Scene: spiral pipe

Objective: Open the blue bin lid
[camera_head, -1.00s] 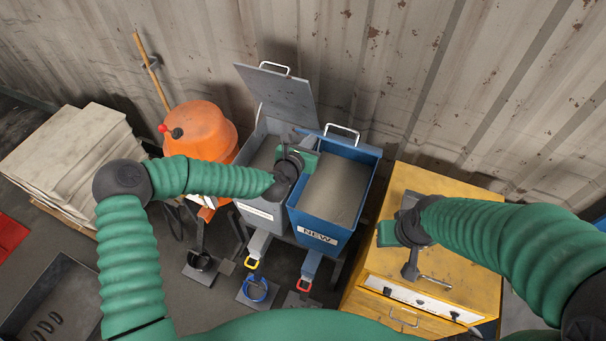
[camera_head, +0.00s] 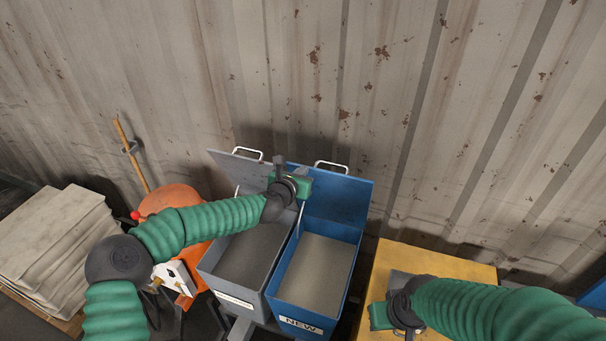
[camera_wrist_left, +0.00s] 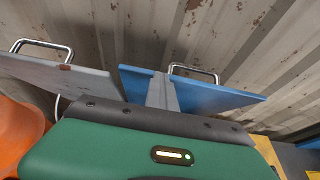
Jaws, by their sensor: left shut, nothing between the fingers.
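The blue bin (camera_head: 319,320) is labelled "NEW" and stands open, with grey-brown material inside. Its blue lid (camera_head: 335,200) is raised at the back, inner face toward me, with a metal handle (camera_head: 331,166) on its top edge. The lid and its handle also show in the left wrist view (camera_wrist_left: 215,96). My left gripper (camera_head: 281,163) is shut and empty at the lid's upper left side, in front of it in the wrist view; contact is unclear. My right gripper (camera_head: 380,318) is over the yellow cabinet; its fingers are not clear.
A grey bin (camera_head: 209,285) adjoins on the left, its grey lid (camera_head: 236,166) also raised. An orange mixer (camera_head: 170,200) and stacked sacks (camera_head: 60,235) are further left. The yellow cabinet (camera_head: 440,262) stands right. A corrugated wall (camera_head: 400,100) closes the back.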

